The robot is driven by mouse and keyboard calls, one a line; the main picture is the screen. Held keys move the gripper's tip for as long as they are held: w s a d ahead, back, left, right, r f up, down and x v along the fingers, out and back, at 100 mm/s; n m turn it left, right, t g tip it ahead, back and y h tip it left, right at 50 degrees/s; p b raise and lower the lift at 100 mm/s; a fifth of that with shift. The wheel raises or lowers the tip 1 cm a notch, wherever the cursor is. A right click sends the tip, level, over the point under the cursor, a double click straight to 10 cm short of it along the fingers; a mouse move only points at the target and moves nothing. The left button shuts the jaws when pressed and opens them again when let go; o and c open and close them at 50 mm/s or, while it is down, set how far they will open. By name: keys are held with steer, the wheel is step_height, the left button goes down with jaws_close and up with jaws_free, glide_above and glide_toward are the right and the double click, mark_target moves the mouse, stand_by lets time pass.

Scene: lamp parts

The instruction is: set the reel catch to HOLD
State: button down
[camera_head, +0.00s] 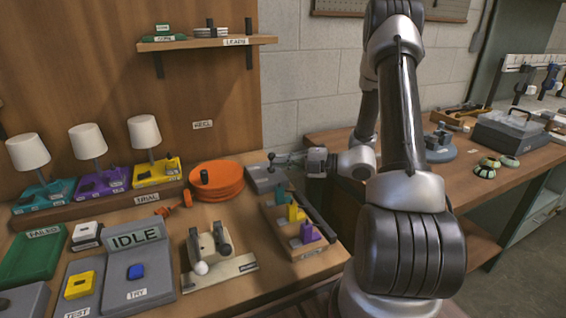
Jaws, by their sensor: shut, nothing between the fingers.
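The orange reel (216,184) lies flat on the wooden bench beneath the REEL label (203,124), with a dark knob on top. A grey box with a small dark-tipped lever (271,158) stands right of the reel; it looks like the reel catch. No HOLD mark is readable on it, and its setting cannot be told. My gripper (283,164) reaches in from the right and is shut and empty. Its fingers are beside the lever, at about the same height; I cannot tell whether they touch it.
A tray with teal, yellow and purple parts (297,213) sits just below my gripper. Three lamps (91,150) stand at the left. An IDLE panel (134,237) and a lever stand (210,250) are at the front. A shelf (205,43) hangs above the bench.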

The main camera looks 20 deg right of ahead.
steer(key=shift+w+r+m+g+h, duration=0.4)
steer(key=shift+w+r+m+g, duration=0.1)
steer(key=shift+m, duration=0.1)
steer(key=shift+w+r+m+h, duration=0.3)
steer(key=shift+w+m, duration=0.1)
steer(key=shift+w, duration=0.1)
steer(key=shift+w+r, duration=0.2)
steer(key=shift+w, duration=0.4)
steer(key=shift+w+r, duration=0.2)
steer(key=shift+w, duration=0.4)
steer(key=shift+w+r, duration=0.1)
steer(key=shift+w, duration=1.15)
